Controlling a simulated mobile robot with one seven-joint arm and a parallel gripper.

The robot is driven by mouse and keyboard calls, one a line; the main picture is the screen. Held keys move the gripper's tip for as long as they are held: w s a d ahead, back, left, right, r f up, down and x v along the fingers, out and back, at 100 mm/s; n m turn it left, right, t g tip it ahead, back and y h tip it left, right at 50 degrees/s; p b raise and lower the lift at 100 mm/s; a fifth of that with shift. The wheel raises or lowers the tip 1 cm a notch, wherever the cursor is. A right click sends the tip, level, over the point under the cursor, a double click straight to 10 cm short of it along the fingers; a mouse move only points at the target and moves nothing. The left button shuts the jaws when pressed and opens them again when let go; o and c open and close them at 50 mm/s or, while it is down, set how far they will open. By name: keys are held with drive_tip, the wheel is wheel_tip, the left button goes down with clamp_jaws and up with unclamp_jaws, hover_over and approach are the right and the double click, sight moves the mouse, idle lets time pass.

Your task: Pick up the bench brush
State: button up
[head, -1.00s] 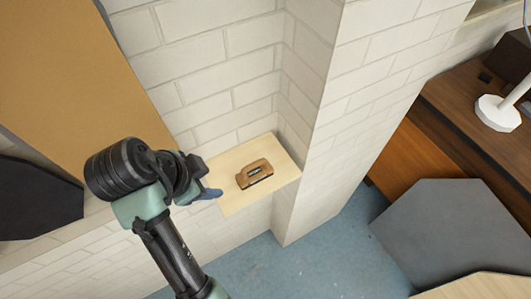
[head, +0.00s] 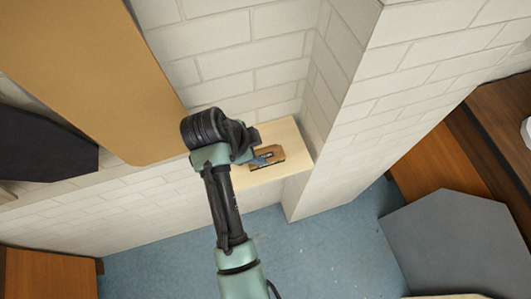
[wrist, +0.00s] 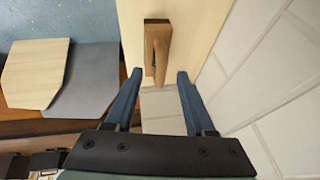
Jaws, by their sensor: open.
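The bench brush (head: 268,158) is a small brown wooden block with a handle, lying on a pale wooden shelf (head: 285,136) against the white brick wall. In the wrist view the brush (wrist: 158,45) lies ahead, its length running along the view, slightly left of the middle between the fingers. My gripper (wrist: 158,75) is open and empty, with one blue finger on each side of the brush's near end. I cannot tell how far above the brush the fingertips are. In the head view my gripper (head: 258,160) is at the brush's left side and covers part of it.
A brick wall corner (head: 320,110) stands just right of the shelf. A tan board (head: 90,70) leans on the wall at left. A grey hexagonal top (head: 450,240) is at lower right, with brown wooden furniture (head: 490,140) behind. Blue floor (head: 330,255) is open below.

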sight(263, 150)
drive_tip(key=shift+p+x, duration=1)
drive_tip(key=shift+x, duration=1.25)
drive_tip(key=shift+w+d+r, duration=0.1)
drive_tip(key=shift+w+d, duration=0.05)
clamp_jaws()
